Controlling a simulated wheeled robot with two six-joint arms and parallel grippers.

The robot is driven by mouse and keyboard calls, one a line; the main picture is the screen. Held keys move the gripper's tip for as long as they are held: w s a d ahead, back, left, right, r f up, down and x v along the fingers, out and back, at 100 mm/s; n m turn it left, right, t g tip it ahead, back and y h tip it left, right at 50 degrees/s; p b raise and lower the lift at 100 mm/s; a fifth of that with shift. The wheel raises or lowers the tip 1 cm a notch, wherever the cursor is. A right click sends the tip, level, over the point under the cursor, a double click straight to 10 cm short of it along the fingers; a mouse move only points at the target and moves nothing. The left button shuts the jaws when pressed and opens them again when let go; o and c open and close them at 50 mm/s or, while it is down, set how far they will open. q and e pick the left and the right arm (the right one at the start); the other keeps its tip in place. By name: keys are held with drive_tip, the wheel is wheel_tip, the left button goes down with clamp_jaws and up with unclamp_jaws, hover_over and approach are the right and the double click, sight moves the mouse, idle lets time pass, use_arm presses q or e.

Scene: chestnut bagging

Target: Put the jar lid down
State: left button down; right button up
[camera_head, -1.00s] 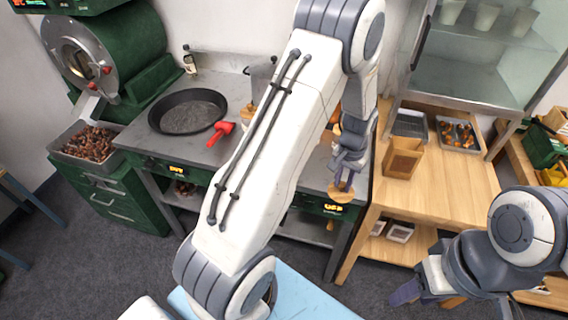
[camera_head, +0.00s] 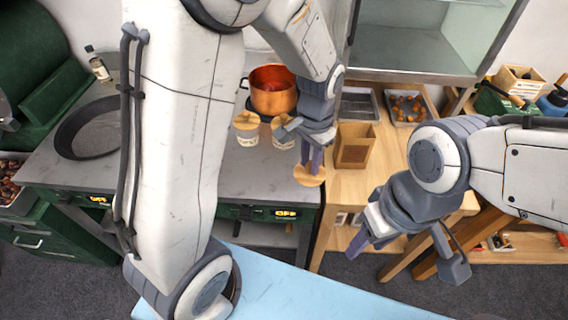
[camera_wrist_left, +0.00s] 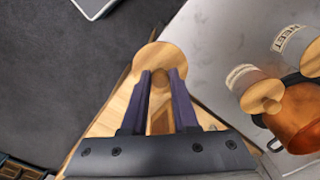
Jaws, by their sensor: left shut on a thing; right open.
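A round wooden jar lid (camera_head: 309,176) hangs from my left gripper (camera_head: 311,160), which is shut on it near the counter's right edge. In the left wrist view the lid (camera_wrist_left: 158,58) shows beyond the fingertips, over the seam between the grey counter and the wooden table. Two pale labelled jars (camera_head: 247,137) (camera_head: 281,141) stand on the grey counter, left of the lid; both show wooden tops. My right gripper (camera_head: 408,258) is open and empty, in front of the wooden table.
A copper pot (camera_head: 272,95) stands behind the jars. A wooden box (camera_head: 353,146) stands on the wooden table (camera_head: 352,184), right of the left gripper. A tray of chestnuts (camera_head: 408,108) lies behind it. A black pan (camera_head: 88,130) sits at left. The counter's front is clear.

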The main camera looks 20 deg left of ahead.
use_arm(q)
drive_tip(key=w+a+f, duration=0.1)
drive_tip(key=a+f, duration=0.1)
drive_tip(key=a, duration=0.1)
drive_tip(key=w+a+f+p, duration=0.1)
drive_tip(key=w+a+f, duration=0.1)
drive_tip(key=a, duration=0.1)
drive_tip(key=w+a+f+p, duration=0.1)
drive_tip(key=a+f, duration=0.1)
drive_tip(key=a, duration=0.1)
drive_tip(key=shift+w+a, duration=0.1)
drive_tip(key=shift+w, duration=0.15)
wheel_tip(320, 180, down, 4)
drive_tip(key=shift+r+p, duration=0.25)
drive_tip(key=shift+p, duration=0.15)
drive_tip(key=shift+f, duration=0.25)
drive_tip(key=shift+f, duration=0.15)
drive_tip(key=c, duration=0.7)
unclamp_jaws()
